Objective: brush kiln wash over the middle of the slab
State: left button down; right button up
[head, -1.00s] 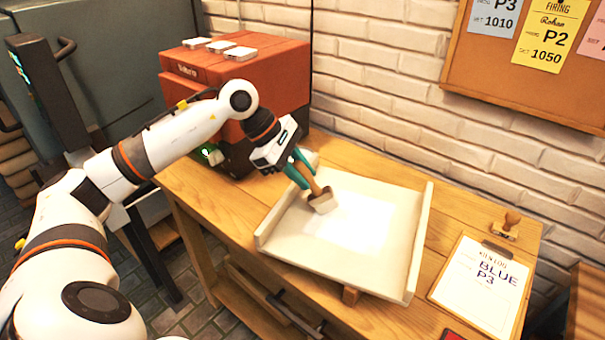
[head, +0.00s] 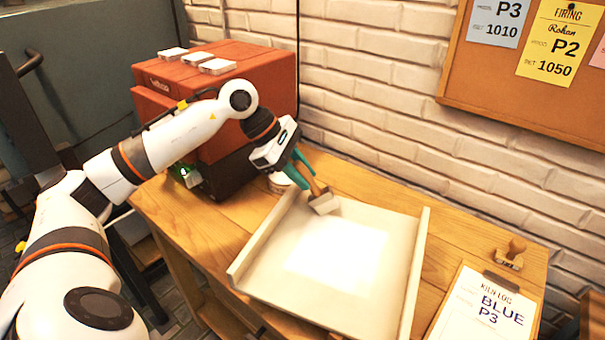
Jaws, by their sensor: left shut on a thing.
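The slab (head: 290,287) is a pale tilted board with raised side edges, lying on the wooden table. A bright white patch (head: 338,252) covers its middle. My left gripper (head: 306,176) is shut on the brush (head: 324,203), a wooden handle with a wide pale head. The brush head is at the slab's far edge, above the white patch in the picture; I cannot tell whether it touches. A small round pot (head: 279,182) stands behind the gripper, partly hidden by it. My right gripper is not in view.
A red kiln-like box (head: 222,85) with white pieces on top stands at the table's back left. A clipboard (head: 482,310) and a wooden stamp (head: 511,252) lie at the right. A brick wall and corkboard (head: 530,95) close off the back.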

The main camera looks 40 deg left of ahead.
aim_at(300, 163)
pick_arm(q)
notch_tip(300, 163, up, 4)
jog(key=shift+s+r+p, duration=0.15)
jog(key=shift+p, duration=0.95)
jog(key=shift+r, duration=0.35)
jog(key=shift+w+r+p, duration=0.2)
jog(key=shift+r+p, duration=0.65)
jog(key=shift+r, duration=0.75)
jog(key=shift+f, duration=0.1)
